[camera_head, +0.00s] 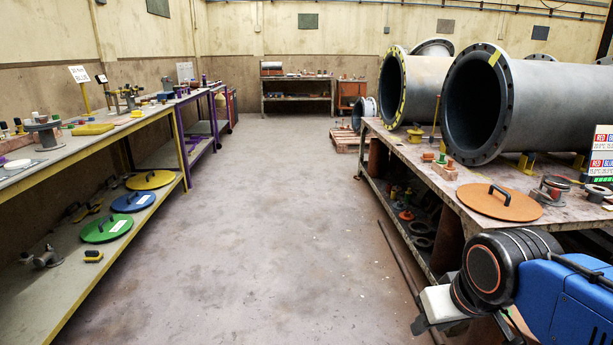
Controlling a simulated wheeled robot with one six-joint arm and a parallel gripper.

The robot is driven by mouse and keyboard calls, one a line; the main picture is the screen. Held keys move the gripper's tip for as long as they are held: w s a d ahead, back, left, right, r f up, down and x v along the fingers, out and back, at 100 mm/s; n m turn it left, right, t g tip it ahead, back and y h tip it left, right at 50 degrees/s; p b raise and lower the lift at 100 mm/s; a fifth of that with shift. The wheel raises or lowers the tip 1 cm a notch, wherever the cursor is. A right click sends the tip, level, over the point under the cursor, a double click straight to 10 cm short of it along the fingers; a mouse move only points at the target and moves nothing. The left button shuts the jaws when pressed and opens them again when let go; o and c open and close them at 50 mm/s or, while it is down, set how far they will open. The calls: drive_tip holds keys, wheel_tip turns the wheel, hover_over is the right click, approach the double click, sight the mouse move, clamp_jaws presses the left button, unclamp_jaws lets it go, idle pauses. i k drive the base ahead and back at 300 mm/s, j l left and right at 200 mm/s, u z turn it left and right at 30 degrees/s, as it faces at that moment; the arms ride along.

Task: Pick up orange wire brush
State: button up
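I cannot make out an orange wire brush for certain. Small orange-topped items stand among the clutter on the right bench (405,150) and on its lower shelf, too small to name. My blue and black arm is at the lower right, in front of the right bench. A white and dark part at its end, seemingly my gripper (438,308), hangs beside the bench over the floor. Its fingers are not clear, and I see nothing held in it.
Large grey flanged pipes (555,100) lie on the right bench, with an orange lid (499,203) in front. The left bench (95,143) carries tools, with green (107,228), blue (133,202) and yellow (150,180) lids below. The middle floor (265,220) is clear.

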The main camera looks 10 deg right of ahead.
sight(427, 157)
drive_tip(key=i, duration=1.65)
